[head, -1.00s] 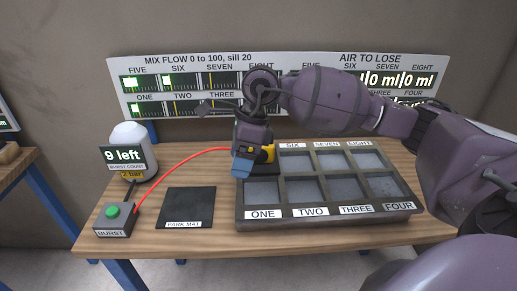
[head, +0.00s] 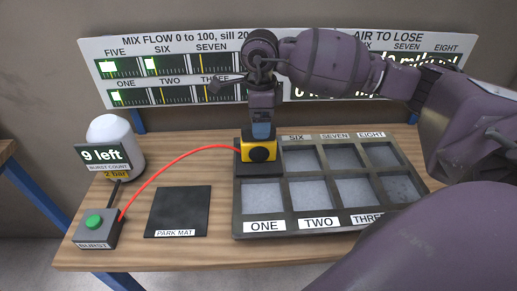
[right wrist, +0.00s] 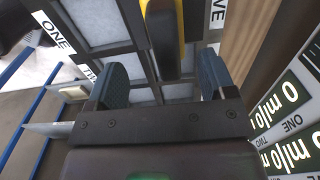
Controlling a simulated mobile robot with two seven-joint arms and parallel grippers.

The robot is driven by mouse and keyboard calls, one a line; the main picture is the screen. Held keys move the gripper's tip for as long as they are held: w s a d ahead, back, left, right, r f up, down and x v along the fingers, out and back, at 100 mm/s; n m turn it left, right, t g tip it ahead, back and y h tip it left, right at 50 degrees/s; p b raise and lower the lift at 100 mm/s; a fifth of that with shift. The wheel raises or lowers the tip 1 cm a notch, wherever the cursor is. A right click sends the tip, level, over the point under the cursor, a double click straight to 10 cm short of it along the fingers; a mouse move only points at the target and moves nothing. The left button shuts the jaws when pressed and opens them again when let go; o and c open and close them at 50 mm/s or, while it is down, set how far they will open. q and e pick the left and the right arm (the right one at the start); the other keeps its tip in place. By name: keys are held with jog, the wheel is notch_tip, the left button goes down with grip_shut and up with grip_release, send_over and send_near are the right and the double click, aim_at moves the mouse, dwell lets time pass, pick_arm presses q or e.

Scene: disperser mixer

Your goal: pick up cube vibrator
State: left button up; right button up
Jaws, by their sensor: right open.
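The cube vibrator, a yellow block with a round black face (head: 262,152), sits at the back left of the grey compartment tray (head: 236,212), over the cell behind ONE. A red hose runs to its left side. My right gripper (head: 262,131) points down just above it, and its blue fingertips overlap the block's top edge in the head view. In the right wrist view the fingers (right wrist: 161,78) are apart, with the vibrator (right wrist: 164,40) ahead, in line with the gap. I cannot tell whether they touch it. My left gripper is out of view.
A black park mat (head: 178,211) lies left of the tray. A burst box (head: 97,228) with a green button and a white bottle (head: 112,135) reading "9 left" stand farther left. The red hose (head: 165,165) arches over the table. A display board (head: 160,75) stands behind.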

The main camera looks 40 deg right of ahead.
aim_at(259, 145)
jog(key=shift+w+d+f, duration=0.1)
jog(key=shift+w+f, duration=0.1)
jog(key=shift+f, duration=1.35)
jog(key=shift+w+f, duration=0.2)
jog(key=shift+f, duration=1.35)
jog(key=shift+c, duration=0.2)
jog(key=shift+w+r, duration=0.1)
grip_shut()
